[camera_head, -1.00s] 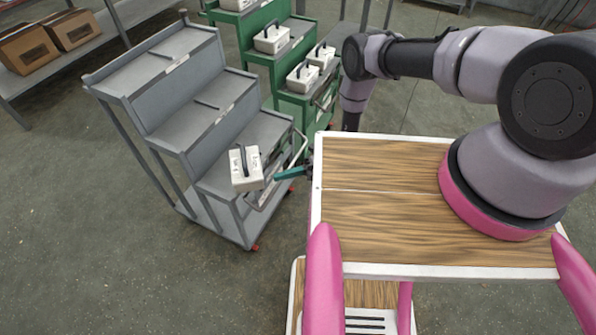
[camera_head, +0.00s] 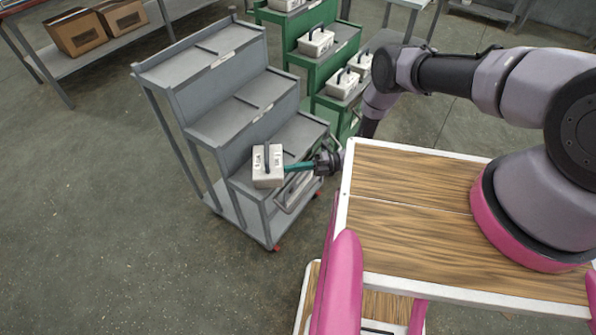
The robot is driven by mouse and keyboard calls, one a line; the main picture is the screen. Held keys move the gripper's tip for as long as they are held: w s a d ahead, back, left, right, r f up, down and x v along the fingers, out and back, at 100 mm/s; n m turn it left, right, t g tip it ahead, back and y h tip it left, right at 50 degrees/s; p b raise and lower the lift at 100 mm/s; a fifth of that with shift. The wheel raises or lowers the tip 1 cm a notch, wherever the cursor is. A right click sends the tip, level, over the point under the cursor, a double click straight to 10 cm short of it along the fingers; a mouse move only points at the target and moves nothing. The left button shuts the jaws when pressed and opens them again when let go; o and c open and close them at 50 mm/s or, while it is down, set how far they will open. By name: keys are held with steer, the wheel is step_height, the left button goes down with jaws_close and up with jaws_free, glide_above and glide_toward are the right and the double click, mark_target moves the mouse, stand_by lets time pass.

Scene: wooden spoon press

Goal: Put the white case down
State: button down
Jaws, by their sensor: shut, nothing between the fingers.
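The white case (camera_head: 267,171), with a dark handle on top, is at the lowest step (camera_head: 300,139) of the grey stepped cart, over its front part. It looks upright. My gripper (camera_head: 290,168) has teal fingers that reach in from the right at the case's right side. The fingers look shut with nothing between them. Their tips are at or very close to the case; I cannot tell whether they touch it. The case's underside is hidden, so its contact with the step is not visible.
A green stepped cart (camera_head: 307,62) behind holds several similar white cases. My wood-topped base fills the right. Cardboard boxes (camera_head: 75,33) sit on a shelf at the upper left. The grey cart's upper steps are bare, and the floor at lower left is clear.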

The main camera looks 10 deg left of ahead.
steer(key=shift+w+a, duration=0.4)
steer(key=shift+a, duration=0.4)
